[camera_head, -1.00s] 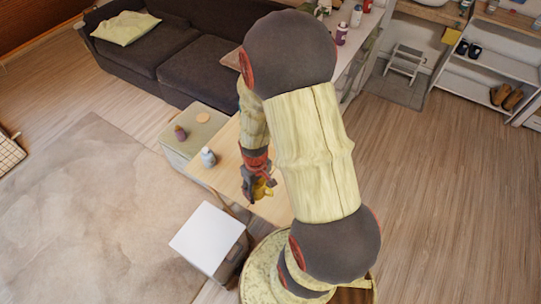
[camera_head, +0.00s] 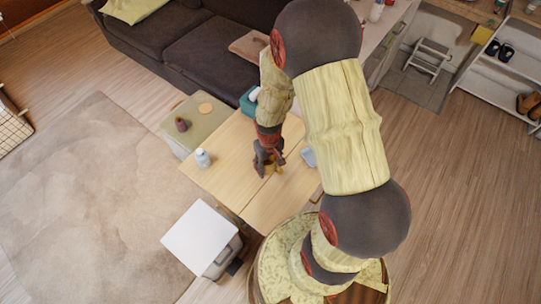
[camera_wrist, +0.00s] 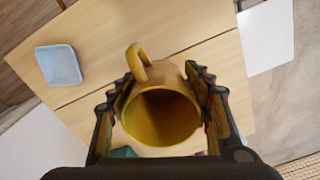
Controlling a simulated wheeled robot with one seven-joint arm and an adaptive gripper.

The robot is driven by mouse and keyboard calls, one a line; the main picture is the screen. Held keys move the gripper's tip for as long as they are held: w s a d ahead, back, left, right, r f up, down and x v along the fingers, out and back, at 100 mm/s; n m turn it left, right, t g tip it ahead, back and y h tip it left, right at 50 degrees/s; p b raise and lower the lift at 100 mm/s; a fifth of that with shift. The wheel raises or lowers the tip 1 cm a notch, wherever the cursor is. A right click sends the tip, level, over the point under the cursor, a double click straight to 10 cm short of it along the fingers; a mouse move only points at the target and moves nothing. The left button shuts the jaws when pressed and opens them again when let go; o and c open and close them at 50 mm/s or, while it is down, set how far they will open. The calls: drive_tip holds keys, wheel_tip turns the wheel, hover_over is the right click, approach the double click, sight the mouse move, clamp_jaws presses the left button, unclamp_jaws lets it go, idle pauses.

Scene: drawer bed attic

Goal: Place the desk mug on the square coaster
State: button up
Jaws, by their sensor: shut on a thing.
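The yellow desk mug (camera_wrist: 160,112) is between the two fingers of my gripper (camera_wrist: 163,105), which is shut on its sides. Its open mouth faces the wrist camera and its handle points up in that picture. In the head view, my gripper (camera_head: 268,168) and the mug (camera_head: 271,170) are over the wooden table, partly hidden by my arm; their height above it is hard to tell. A pale blue-grey square piece with rounded corners (camera_wrist: 58,65), seemingly the square coaster, lies on the table apart from the mug. It also shows right of my gripper in the head view (camera_head: 308,157).
The wooden table (camera_head: 222,167) holds a pale bottle (camera_head: 202,158) at its left and a teal box (camera_head: 248,101) at its far side. A low ottoman (camera_head: 190,129) with a round disc and dark jar adjoins it. A white-topped stand (camera_head: 199,236) stands nearby.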

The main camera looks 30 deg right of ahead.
drive_tip(key=w+d+f+b, duration=0.1)
drive_tip(key=w+f, duration=0.1)
drive_tip(key=w, duration=0.1)
drive_tip(key=w+d+f+b, duration=0.1)
drive_tip(key=w+d+f, duration=0.1)
drive_tip(key=w+f, duration=0.1)
drive_tip(key=w+d+f+b, duration=0.1)
drive_tip(key=w+d+f, duration=0.1)
drive_tip(key=w+f, duration=0.1)
drive_tip(key=shift+w+d+f, duration=0.2)
drive_tip(key=shift+w, duration=0.05)
drive_tip(key=shift+w+d+f, duration=0.1)
drive_tip(key=shift+w+f, duration=0.05)
drive_tip(key=shift+f, duration=0.2)
drive_tip(key=shift+f+b, duration=0.8)
drive_tip(key=shift+f, duration=0.55)
drive_tip(key=shift+f, duration=0.15)
drive_tip(key=o, duration=1.3)
